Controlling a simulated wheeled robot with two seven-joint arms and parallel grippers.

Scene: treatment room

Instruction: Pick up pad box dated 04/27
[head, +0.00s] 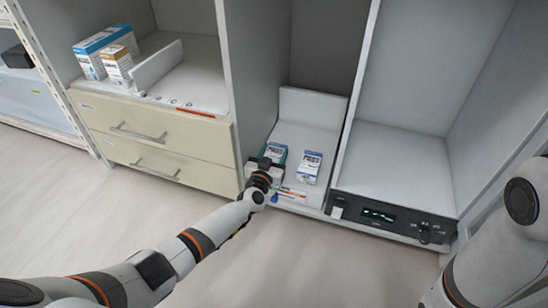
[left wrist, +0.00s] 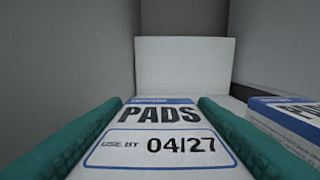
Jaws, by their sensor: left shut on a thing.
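The pad box dated 04/27 (left wrist: 165,140) is white with a blue top edge and lies between the two teal fingers of my left gripper (head: 272,158). My left gripper is shut on this box, one finger along each side. In the head view the box (head: 277,151) is partly covered by the gripper, on the shelf in the middle bay. A second pads box (head: 310,167) stands just to its right, apart from it; in the left wrist view this box (left wrist: 290,118) is cut off and its date is not visible. My right gripper is out of view.
Grey partitions close in the bay on both sides, with a low white panel (head: 311,107) behind the boxes. Coloured strips (head: 291,191) mark the shelf's front edge. A black device (head: 392,217) sits right, drawers (head: 160,142) left. Other boxes (head: 106,52) stand at upper left.

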